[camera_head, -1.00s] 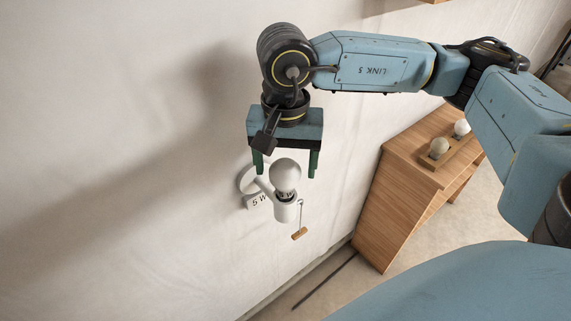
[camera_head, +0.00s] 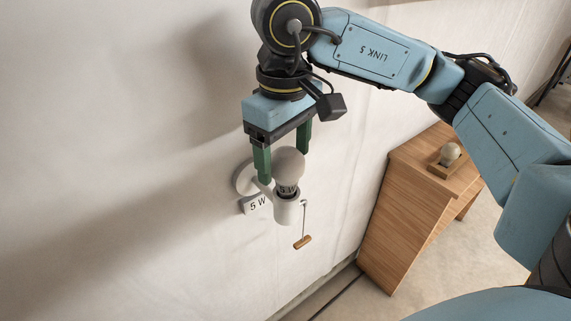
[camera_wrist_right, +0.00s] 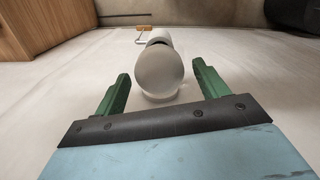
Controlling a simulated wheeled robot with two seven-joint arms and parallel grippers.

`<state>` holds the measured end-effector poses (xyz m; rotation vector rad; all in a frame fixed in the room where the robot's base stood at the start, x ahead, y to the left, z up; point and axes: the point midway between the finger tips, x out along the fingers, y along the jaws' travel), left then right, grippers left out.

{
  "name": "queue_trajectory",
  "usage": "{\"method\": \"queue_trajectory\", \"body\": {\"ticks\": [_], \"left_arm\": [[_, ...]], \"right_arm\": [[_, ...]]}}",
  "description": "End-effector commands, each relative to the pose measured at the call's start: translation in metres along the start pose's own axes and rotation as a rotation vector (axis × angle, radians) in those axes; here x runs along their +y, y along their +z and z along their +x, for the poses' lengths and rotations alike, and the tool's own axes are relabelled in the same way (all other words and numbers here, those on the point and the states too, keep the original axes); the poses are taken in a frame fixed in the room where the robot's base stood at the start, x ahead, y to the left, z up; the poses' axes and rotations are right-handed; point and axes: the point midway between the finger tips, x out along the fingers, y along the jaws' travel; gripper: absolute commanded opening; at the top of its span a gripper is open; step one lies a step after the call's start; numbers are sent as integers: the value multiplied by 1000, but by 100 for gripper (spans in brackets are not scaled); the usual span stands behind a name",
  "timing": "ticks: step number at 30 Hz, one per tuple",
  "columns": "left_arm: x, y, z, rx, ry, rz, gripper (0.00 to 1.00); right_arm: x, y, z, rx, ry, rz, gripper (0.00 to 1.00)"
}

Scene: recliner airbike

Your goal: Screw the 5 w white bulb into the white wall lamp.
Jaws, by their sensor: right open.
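The white bulb (camera_head: 288,166) stands upright in the socket of the white wall lamp (camera_head: 287,210). Its ribbed grey collar shows just above the socket rim. A "5 W" label (camera_head: 257,204) is beside the lamp's round wall plate. My right gripper (camera_head: 283,164) is open, pointing down, with its green fingers around the upper part of the bulb or just beside it; exact contact cannot be told. In the right wrist view the bulb (camera_wrist_right: 160,72) is ahead of and between the open fingers, with gaps on both sides. My left gripper is not in view.
A wooden cabinet (camera_head: 408,205) stands to the right against the wall, with another bulb (camera_head: 450,153) in a small holder on top. A pull cord with a wooden handle (camera_head: 303,242) hangs from the lamp. The wall is close behind the gripper.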

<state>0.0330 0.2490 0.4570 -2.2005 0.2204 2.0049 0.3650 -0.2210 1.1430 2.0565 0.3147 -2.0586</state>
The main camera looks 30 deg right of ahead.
Motion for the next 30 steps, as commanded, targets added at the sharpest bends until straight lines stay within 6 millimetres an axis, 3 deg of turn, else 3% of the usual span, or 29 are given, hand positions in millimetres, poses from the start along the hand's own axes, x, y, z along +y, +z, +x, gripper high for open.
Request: {"method": "queue_trajectory", "body": {"ticks": [5, 10, 18, 30], "left_arm": [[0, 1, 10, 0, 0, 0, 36], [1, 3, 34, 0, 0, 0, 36], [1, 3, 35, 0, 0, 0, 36], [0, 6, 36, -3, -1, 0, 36]], "right_arm": [[0, -1, 1, 3, -1, -82, 73], [-2, 0, 5, 3, -1, -315, 73], [-2, 0, -1, 1, 0, -601, 73], [-2, 0, 1, 1, 0, -624, 73]]}}
